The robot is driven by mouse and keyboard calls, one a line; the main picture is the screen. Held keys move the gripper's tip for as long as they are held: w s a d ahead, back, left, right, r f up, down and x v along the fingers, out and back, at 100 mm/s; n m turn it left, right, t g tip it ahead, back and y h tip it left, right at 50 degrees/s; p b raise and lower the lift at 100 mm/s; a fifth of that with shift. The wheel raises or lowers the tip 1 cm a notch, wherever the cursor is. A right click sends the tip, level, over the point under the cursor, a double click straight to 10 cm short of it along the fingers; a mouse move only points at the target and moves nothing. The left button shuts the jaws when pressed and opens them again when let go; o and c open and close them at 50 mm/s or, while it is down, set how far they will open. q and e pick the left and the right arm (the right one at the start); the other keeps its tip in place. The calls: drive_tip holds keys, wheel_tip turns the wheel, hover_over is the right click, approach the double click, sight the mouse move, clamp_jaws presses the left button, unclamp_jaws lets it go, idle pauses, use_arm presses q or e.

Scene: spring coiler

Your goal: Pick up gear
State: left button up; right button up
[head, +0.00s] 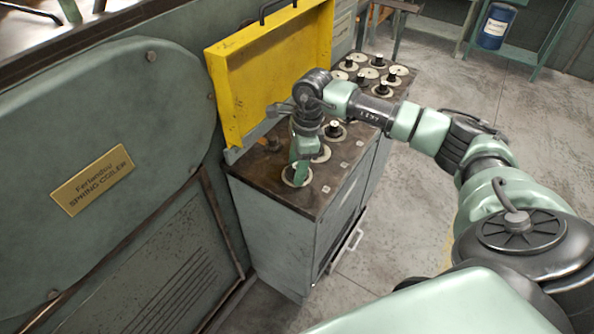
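Several round pale gears with dark hubs lie on the brown top of a grey-green cabinet (262,178). The nearest gear (288,178) is at the cabinet's front end, and my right gripper (301,175) points down over it, hiding part of it. Whether the fingers touch the gear or are closed on it I cannot tell. A second gear (323,155) lies just behind it, and a third gear (337,133) lies behind that, partly hidden by my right arm. My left gripper is not in view.
A yellow open cover (268,70) stands upright along the cabinet's left side. More gears (368,73) sit at the cabinet's far end. A green spring coiler machine (115,120) fills the left. A blue drum (496,27) stands far back; the floor on the right is largely clear.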

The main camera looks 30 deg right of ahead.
drive_tip(key=c, duration=0.5)
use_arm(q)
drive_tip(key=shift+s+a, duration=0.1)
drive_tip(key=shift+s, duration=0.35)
use_arm(e)
clamp_jaws()
drive_tip(key=shift+r, duration=0.15)
